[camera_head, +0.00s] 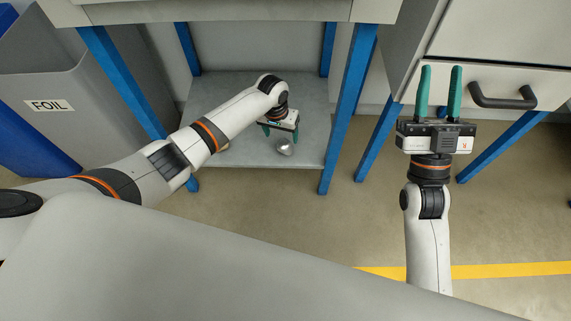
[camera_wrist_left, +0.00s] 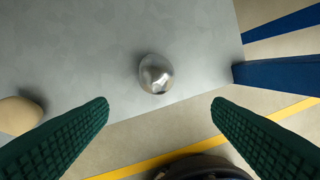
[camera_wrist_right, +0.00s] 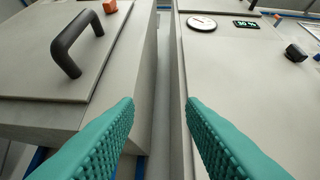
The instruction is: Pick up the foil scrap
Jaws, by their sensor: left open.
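The foil scrap is a crumpled silver ball (camera_head: 284,147) lying on the grey lower shelf (camera_head: 230,95) near its front edge. In the left wrist view the foil ball (camera_wrist_left: 155,73) sits ahead of and between my open fingers, not touching them. My left gripper (camera_head: 281,134) is open and empty, pointing down just above and beside the ball; in the left wrist view its green fingertips (camera_wrist_left: 160,103) are wide apart. My right gripper (camera_head: 439,72) is open and empty, raised in front of the grey cabinet; its fingers also show in the right wrist view (camera_wrist_right: 160,104).
A tan rounded object (camera_wrist_left: 18,115) lies on the shelf, partly cut off. Blue legs (camera_head: 348,110) flank the shelf, with the tabletop (camera_head: 230,12) above. A grey bin labelled FOIL (camera_head: 50,105) stands left. A dark drawer handle (camera_head: 502,98) is near my right gripper.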

